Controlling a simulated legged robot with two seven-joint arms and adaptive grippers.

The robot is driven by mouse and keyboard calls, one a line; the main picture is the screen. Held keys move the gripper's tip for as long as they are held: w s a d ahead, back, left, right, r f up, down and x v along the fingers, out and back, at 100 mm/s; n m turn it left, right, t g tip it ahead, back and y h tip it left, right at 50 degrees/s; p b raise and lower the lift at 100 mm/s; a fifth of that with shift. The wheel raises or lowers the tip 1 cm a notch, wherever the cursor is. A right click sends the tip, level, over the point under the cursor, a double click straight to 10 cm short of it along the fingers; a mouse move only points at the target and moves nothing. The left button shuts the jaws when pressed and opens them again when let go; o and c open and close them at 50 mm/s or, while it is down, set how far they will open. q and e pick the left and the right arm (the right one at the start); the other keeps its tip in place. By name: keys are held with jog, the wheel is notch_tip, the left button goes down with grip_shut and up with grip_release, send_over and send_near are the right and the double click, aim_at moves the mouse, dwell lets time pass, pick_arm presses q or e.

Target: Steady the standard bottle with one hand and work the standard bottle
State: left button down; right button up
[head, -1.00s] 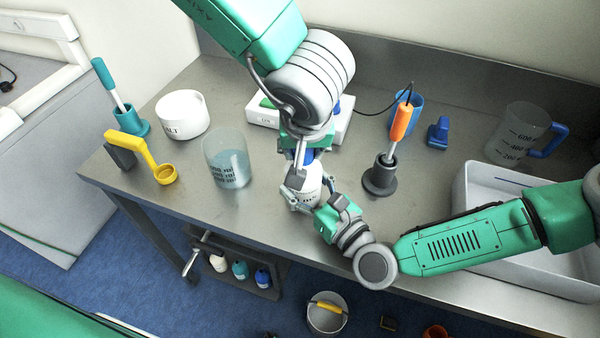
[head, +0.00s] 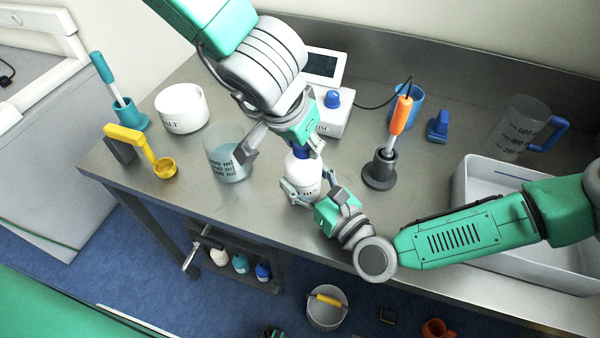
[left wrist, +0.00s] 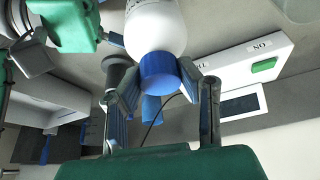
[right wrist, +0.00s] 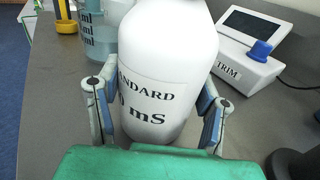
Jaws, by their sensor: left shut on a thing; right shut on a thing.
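The standard bottle (head: 303,172) is white with a blue cap (left wrist: 158,72) and stands upright on the table. Its label, reading "STANDARD", faces the right wrist camera (right wrist: 150,95). My right gripper (head: 305,192) is shut on the bottle's body low down, with one finger on each side in the right wrist view. My left gripper (head: 298,149) is above the bottle and shut on its blue cap; in the left wrist view the cap lies between its fingers. In the head view the cap is partly hidden by my left gripper.
A beaker of bluish liquid (head: 226,160) stands close left of the bottle. A white instrument with a screen (head: 330,115) is behind it. A dark holder with an orange-handled probe (head: 381,170) stands to the right. A white tray (head: 462,200) is at the far right. The table's front edge is close.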

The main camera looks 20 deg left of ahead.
pick_arm(q)
jog(key=shift+s+a+f+m, duration=0.15)
jog(key=shift+s+a+m, duration=0.1)
jog(key=shift+m, duration=0.25)
pick_arm(e)
jog(key=shift+w+d, duration=0.1)
jog(key=shift+w, duration=0.3)
pick_arm(q)
jog(key=c, duration=1)
grip_release()
jog(key=shift+c, duration=0.2)
jog(key=shift+w+d, duration=0.1)
jog(key=shift+w, duration=0.05)
pick_arm(e)
jog(key=shift+s, duration=0.15)
pick_arm(q)
jog(key=shift+r, duration=0.6)
pick_arm(e)
jog(key=shift+s, duration=0.1)
pick_arm(q)
jog(key=v, duration=1.1)
jog(key=shift+a, duration=0.3)
pick_arm(e)
jog(key=shift+s+a, duration=0.1)
jog(key=shift+a, duration=0.1)
jog(key=o, duration=1.4)
